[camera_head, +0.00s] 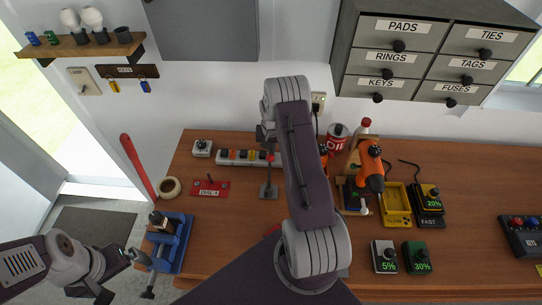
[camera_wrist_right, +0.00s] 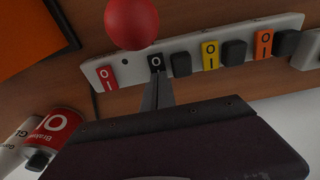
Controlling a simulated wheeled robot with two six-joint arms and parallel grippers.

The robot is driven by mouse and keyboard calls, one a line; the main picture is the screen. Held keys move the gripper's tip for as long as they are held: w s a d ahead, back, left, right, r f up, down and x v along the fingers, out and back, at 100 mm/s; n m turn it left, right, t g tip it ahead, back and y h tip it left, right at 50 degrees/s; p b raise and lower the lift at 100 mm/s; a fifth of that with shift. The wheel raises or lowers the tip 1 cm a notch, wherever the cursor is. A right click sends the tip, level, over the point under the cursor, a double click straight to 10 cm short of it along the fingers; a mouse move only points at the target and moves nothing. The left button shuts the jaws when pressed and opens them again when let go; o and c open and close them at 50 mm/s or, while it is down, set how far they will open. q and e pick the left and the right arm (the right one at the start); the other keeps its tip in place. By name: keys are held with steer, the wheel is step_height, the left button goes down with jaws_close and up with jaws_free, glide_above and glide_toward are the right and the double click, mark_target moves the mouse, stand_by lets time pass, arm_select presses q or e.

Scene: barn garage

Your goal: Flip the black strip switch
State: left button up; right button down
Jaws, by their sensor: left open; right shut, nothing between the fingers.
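The power strip (camera_head: 240,157) lies near the back of the bench, with its right end hidden by my right arm. In the right wrist view the strip (camera_wrist_right: 110,68) carries a red switch (camera_wrist_right: 106,76), the black switch (camera_wrist_right: 156,62), a yellow switch (camera_wrist_right: 210,54) and an orange switch (camera_wrist_right: 263,44). My right gripper (camera_wrist_right: 157,82) is shut and empty, its tips just at the near edge of the black switch; I cannot tell whether they touch. The switch's lower part is hidden by the fingertips. My left gripper (camera_head: 125,274) is open and empty at the lower left, by the blue vise.
A red ball knob (camera_wrist_right: 131,22) stands close to the fingers. A red oil can (camera_head: 337,136) and an orange drill (camera_head: 371,165) are right of my arm. A red plate (camera_head: 210,188), tape roll (camera_head: 169,188) and blue vise (camera_head: 172,247) are to the left.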

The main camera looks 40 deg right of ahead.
steer(key=shift+s+f, duration=0.1)
steer(key=shift+f, duration=0.05)
steer(key=shift+a, duration=0.1)
step_height(320, 180, up, 2)
steer(key=shift+r+p, duration=0.25)
steer(key=shift+p, duration=0.6)
step_height(320, 180, up, 3)
steer(key=shift+f+p, duration=0.15)
steer(key=shift+p, duration=0.7)
steer(key=shift+r+p, duration=0.65)
steer(key=shift+r, duration=0.3)
